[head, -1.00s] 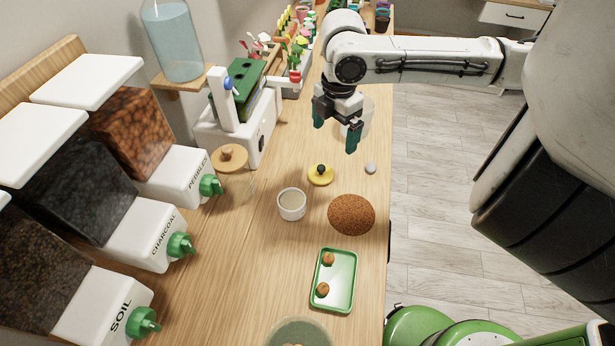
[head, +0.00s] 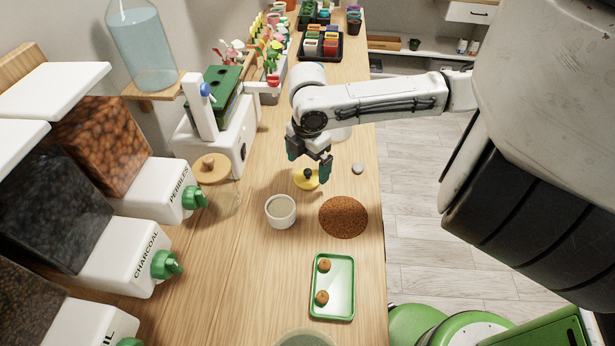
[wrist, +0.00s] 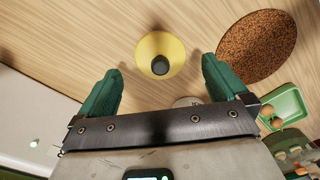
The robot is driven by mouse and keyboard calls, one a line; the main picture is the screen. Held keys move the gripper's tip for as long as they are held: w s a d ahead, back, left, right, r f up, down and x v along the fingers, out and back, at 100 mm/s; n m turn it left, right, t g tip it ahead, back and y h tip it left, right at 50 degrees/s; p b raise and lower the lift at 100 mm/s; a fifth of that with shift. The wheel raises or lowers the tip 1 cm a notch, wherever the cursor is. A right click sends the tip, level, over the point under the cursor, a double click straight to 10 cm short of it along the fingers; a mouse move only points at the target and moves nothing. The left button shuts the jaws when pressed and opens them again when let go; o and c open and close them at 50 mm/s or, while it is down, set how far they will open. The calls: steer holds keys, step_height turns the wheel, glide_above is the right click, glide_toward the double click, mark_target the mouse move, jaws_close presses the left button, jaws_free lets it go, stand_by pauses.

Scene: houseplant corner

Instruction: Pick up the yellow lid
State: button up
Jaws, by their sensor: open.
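The yellow lid (head: 306,180) is a small round disc with a dark knob, lying on the wooden counter behind the white cup (head: 281,211). My gripper (head: 309,166) has green fingers and is open and empty, just above and behind the lid. In the wrist view the lid (wrist: 161,57) shows whole, ahead of the fingertips and between their lines. The open gripper (wrist: 158,82) has one finger on each side there. The gap between the fingers and the lid's height cannot be told exactly.
A brown round mat (head: 343,217) lies right of the cup, and a green tray (head: 350,290) with two small brown pieces is in front. A grey knob-like object (head: 357,168) lies right of the lid. A glass jar with a wooden lid (head: 211,168) stands left.

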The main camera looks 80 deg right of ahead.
mark_target(307, 171)
steer(key=shift+f, duration=1.85)
steer(key=shift+c, duration=0.5)
steer(key=c, duration=1)
steer(key=shift+o, duration=0.2)
steer(key=shift+r, duration=0.15)
